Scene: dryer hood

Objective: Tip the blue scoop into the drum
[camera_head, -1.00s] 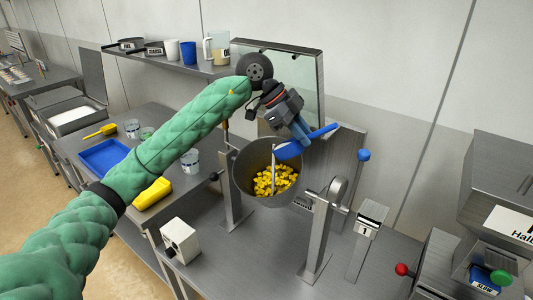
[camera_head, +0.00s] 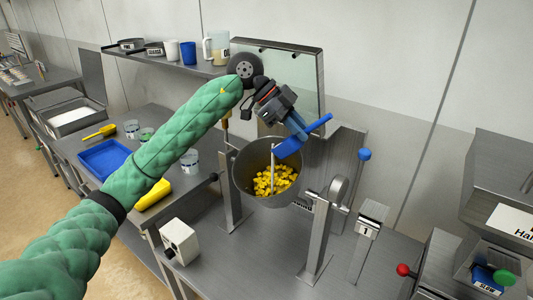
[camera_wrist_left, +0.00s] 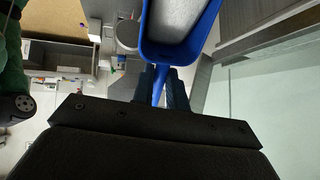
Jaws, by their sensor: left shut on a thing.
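My left gripper (camera_head: 299,128) is shut on the blue scoop (camera_head: 290,147), above the drum's open mouth. In the head view the scoop is tilted, its low end over the drum mouth and its other end pointing up to the right. In the left wrist view, the scoop (camera_wrist_left: 146,35) lies ahead of my left gripper (camera_wrist_left: 163,88), with a pale, whitish fill inside. The grey metal drum (camera_head: 247,180) holds many yellow pieces (camera_head: 270,184) around a pale central rod. No stream of material is clearly visible. My right gripper is out of view.
A post with a blue knob (camera_head: 364,154) and a stand marked 1 (camera_head: 369,225) are right of the drum. A white box (camera_head: 180,242) sits front left. A blue tray (camera_head: 103,158) and yellow scoop (camera_head: 100,132) lie on the left table. A shelf (camera_head: 165,61) holds cups behind.

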